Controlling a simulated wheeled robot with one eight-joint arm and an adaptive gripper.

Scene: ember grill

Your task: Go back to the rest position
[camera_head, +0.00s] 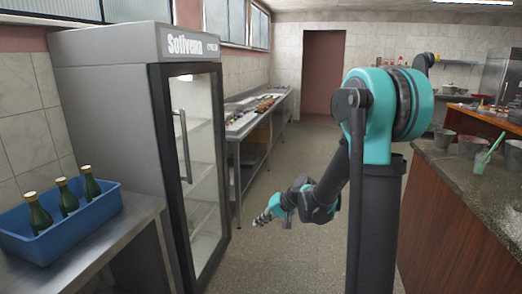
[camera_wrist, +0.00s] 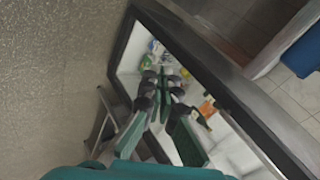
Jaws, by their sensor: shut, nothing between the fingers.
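My gripper (camera_head: 262,219) shows in the head view in front of the fridge (camera_head: 105,100), to the right of its glass door. Its fingers are together with nothing between them. In the wrist view my gripper (camera_wrist: 163,78) points toward the fridge's glass door (camera_wrist: 215,85), with its fingertips close together. My teal and dark grey arm reaches down and left from its shoulder. The fridge door, with its vertical handle (camera_head: 184,145), appears closed. Several colourful items show inside the fridge in the wrist view.
A blue crate (camera_head: 95,216) with green bottles (camera_head: 68,196) sits on a steel table at left. A laden steel table (camera_head: 232,130) lies beyond the fridge. The floor (camera_head: 310,150) between is clear.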

